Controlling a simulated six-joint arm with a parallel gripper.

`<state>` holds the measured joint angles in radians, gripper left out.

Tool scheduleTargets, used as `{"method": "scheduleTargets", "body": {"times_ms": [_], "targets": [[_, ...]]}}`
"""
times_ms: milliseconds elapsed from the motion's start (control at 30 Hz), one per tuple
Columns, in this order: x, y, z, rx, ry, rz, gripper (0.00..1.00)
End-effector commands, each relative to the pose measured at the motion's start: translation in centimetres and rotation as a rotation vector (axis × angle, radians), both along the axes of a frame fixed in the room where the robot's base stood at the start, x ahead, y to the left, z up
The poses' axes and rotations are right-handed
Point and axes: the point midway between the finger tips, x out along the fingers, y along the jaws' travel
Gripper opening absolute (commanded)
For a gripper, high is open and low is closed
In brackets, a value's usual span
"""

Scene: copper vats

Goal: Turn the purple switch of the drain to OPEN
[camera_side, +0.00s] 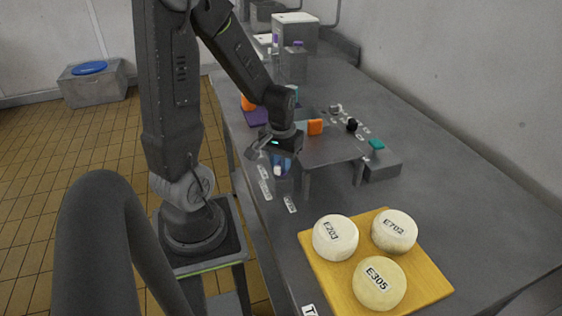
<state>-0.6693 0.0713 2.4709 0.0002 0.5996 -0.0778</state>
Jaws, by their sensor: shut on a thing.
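My gripper (279,160) points down over the front edge of the grey bench, beside the raised panel. It is shut on a small bluish-purple piece with a white part below it (278,171). This piece looks like the purple switch, but the jaws hide most of it. Several white labels, one of them here (265,188), lie on the bench close by. Their words are too small to read, so I cannot tell which way the switch points.
A yellow board (315,262) with three pale round cheeses stands in front.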

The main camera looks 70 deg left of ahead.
Motion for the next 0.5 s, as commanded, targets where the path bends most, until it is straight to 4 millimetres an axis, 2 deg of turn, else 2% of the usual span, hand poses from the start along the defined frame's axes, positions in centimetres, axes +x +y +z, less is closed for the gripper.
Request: {"method": "scheduleTargets", "body": {"times_ms": [500], "targets": [[0.05,0.03,0.08,0.000,-0.001,0.486,0.00]]}}
